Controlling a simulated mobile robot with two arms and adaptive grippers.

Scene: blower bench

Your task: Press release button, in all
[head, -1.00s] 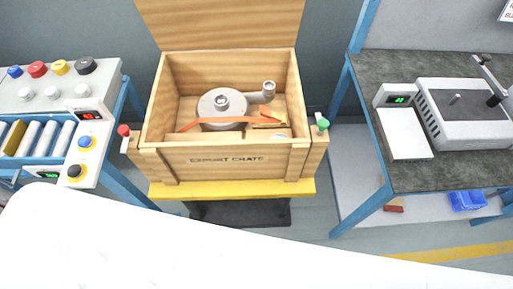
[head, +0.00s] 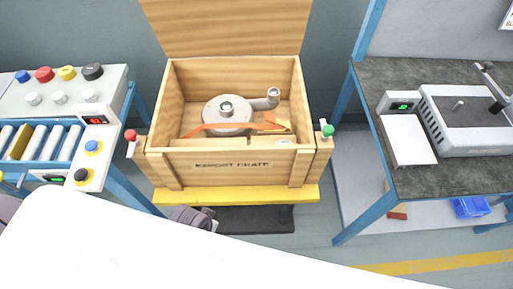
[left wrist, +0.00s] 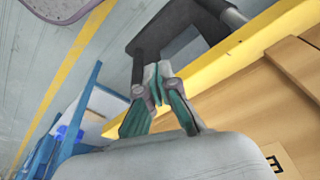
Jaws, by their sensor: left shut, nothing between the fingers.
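Several buttons show in the head view; I cannot tell which is the release button. The control panel (head: 110,105) at left carries blue (head: 22,76), red (head: 45,74), yellow (head: 67,73) and black (head: 92,71) ones, with white ones below. Its side strip has a blue button (head: 92,146) and a black button (head: 81,175). A red knob (head: 130,135) and a green knob (head: 328,130) flank the open wooden crate (head: 232,168). My left gripper (left wrist: 157,75) is shut and empty, below the crate's yellow platform (left wrist: 225,60). My right gripper is not in view.
A grey round blower (head: 228,108) with an orange strap lies in the crate. A roller conveyor (head: 45,142) is at left. At right, a dark bench (head: 460,175) holds a scale (head: 410,145) and a grey machine (head: 465,120). Floor between crate and bench is clear.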

